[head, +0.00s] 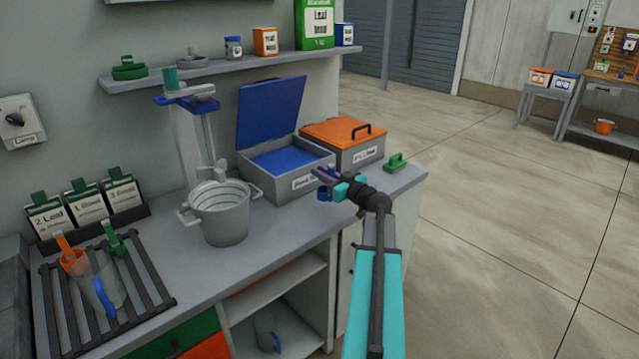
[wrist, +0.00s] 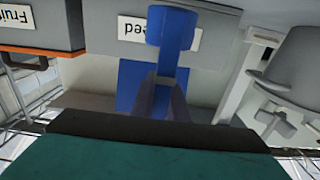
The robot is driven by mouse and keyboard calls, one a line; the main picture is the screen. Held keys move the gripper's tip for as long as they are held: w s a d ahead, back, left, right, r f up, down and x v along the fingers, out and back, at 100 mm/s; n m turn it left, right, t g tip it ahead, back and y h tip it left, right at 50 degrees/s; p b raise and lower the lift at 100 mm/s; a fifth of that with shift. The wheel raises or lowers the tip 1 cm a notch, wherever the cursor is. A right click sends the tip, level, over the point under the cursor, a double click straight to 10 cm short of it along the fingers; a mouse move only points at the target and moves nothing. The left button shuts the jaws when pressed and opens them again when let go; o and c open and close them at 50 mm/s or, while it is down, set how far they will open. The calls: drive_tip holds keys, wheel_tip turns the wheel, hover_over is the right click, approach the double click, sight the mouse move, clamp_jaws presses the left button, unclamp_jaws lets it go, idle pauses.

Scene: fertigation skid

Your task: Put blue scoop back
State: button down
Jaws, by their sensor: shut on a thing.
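My gripper (head: 330,180) is in front of the open grey bin, above the counter's front edge. It is shut on the blue scoop (head: 323,194). In the wrist view the blue scoop (wrist: 171,26) shows between the fingers, in front of a label on the bin. The grey bin (head: 284,188) has its blue lid (head: 270,110) raised, and its inside is blue. The fingers hide part of the scoop.
A closed bin with an orange lid (head: 340,132) stands right of the open bin. A grey pot (head: 219,215) stands to its left, below a post. A clear jug (head: 103,285) sits on the rack. A green-handled item (head: 397,161) lies at the counter's right end. The floor at right is clear.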

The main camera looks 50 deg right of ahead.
drive_tip(key=shift+f+p, duration=0.4)
drive_tip(key=shift+f, duration=1.2)
drive_tip(key=shift+f+b, duration=0.2)
drive_tip(key=shift+b, duration=0.15)
drive_tip(key=c, duration=1.7)
unclamp_jaws()
drive_tip(key=shift+c, duration=0.2)
drive_tip(key=shift+r+p, duration=0.3)
drive_tip(key=shift+p, duration=0.15)
drive_tip(key=s+b, duration=0.3)
drive_tip(key=s, duration=0.9)
drive_tip(key=shift+a+f, duration=0.15)
drive_tip(key=shift+a, duration=0.3)
drive_tip(key=shift+s, duration=0.1)
